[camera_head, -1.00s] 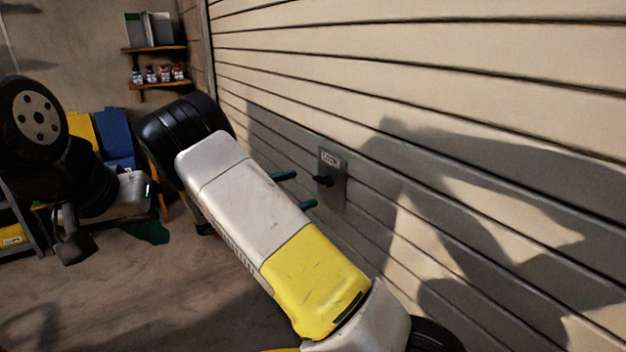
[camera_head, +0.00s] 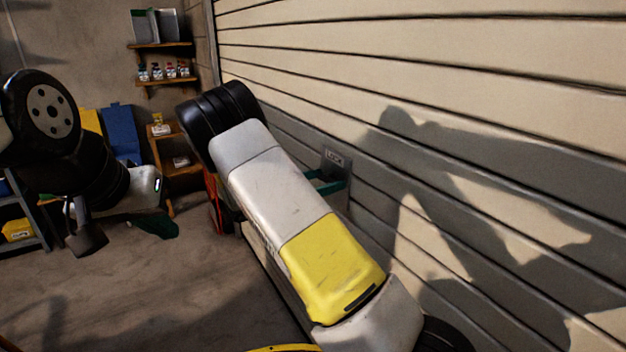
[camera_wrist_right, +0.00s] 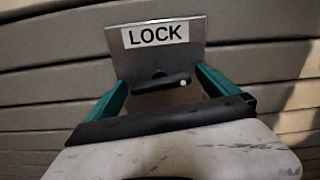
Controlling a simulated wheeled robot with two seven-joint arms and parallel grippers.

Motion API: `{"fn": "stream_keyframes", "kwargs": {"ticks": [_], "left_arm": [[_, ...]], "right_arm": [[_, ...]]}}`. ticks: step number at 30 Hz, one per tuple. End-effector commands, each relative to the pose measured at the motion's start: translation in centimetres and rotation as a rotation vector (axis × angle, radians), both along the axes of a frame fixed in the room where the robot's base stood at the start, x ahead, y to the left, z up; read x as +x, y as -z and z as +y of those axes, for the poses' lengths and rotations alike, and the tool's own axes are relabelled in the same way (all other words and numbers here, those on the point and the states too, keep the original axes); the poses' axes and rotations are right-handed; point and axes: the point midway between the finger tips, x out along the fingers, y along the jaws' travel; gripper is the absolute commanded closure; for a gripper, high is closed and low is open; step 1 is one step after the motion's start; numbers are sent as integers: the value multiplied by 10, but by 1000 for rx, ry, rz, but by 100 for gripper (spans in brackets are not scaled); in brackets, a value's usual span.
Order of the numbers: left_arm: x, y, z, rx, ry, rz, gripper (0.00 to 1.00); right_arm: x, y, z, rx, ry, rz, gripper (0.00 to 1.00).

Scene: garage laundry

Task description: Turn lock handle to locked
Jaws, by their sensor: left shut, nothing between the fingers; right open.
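The lock plate (camera_head: 335,161) is a grey metal plate marked LOCK on the slatted door. In the right wrist view the plate (camera_wrist_right: 190,62) fills the upper middle, and its black lock handle (camera_wrist_right: 160,84) lies about horizontal with a pale tip at its right end. My right gripper (camera_head: 328,184) is open at the plate. In the wrist view its teal fingers (camera_wrist_right: 160,82) stand on either side of the handle; contact cannot be told. In the head view the handle is hidden. My left gripper (camera_head: 156,226) is shut and empty, low at the left, away from the door.
The slatted door (camera_head: 470,90) fills the right side, with arm shadows on it. Shelves (camera_head: 162,45) with small jars stand at the back left. The floor (camera_head: 180,280) before the door looks clear.

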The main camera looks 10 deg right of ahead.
Motion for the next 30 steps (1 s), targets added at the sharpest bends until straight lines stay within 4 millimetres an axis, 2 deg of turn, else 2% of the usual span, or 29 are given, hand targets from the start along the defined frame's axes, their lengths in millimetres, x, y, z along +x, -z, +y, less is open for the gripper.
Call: {"fn": "stream_keyframes", "kwargs": {"ticks": [7,15,17,25,30], "left_arm": [[0,0,0,0,0,0,100],[0,0,0,0,0,0,100],[0,0,0,0,0,0,100],[0,0,0,0,0,0,100],[0,0,0,0,0,0,100]], "right_arm": [[0,0,-1,0,0,-1,1],[0,0,-1,-1,0,-1,54],[0,0,-1,-1,0,-1,63],[0,0,-1,41,-1,-118,63],[0,0,0,46,-1,-132,63]]}}
